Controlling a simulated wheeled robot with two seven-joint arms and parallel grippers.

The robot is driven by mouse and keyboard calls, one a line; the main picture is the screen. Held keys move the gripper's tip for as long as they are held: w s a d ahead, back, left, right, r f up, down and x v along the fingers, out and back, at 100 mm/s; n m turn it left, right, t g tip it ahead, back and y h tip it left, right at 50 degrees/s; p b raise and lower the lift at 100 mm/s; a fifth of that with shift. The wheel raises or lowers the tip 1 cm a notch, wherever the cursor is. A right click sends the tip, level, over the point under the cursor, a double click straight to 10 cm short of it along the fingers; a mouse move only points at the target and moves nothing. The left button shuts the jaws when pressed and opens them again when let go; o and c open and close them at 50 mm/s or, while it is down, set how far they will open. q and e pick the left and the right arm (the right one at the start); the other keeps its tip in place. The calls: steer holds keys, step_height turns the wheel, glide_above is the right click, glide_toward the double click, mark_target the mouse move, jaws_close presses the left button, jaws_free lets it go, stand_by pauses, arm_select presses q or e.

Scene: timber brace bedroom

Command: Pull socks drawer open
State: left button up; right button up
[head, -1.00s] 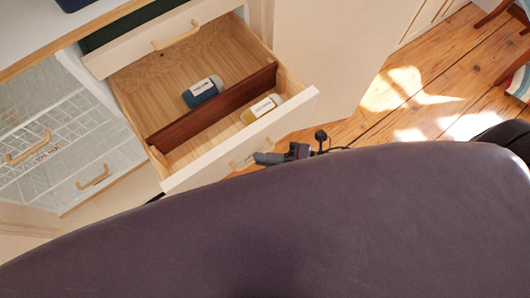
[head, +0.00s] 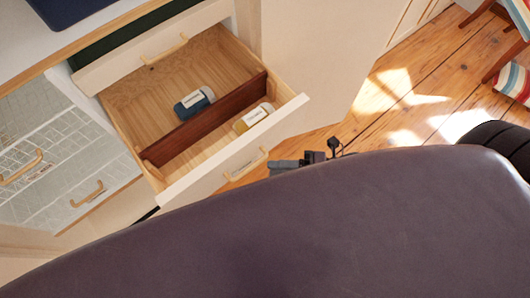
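The open drawer (head: 205,185) is pulled well out of the pale cabinet, and its front has a light wooden bar handle (head: 245,165). Inside, a dark wooden divider (head: 205,122) splits it. My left gripper is not in view.
An upper drawer (head: 120,62) above is slightly open, with dark green inside. Wire-front baskets or drawers (head: 45,150) stand left. My dark body hides the lower area.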

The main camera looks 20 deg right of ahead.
steer(key=shift+v, duration=1.5)
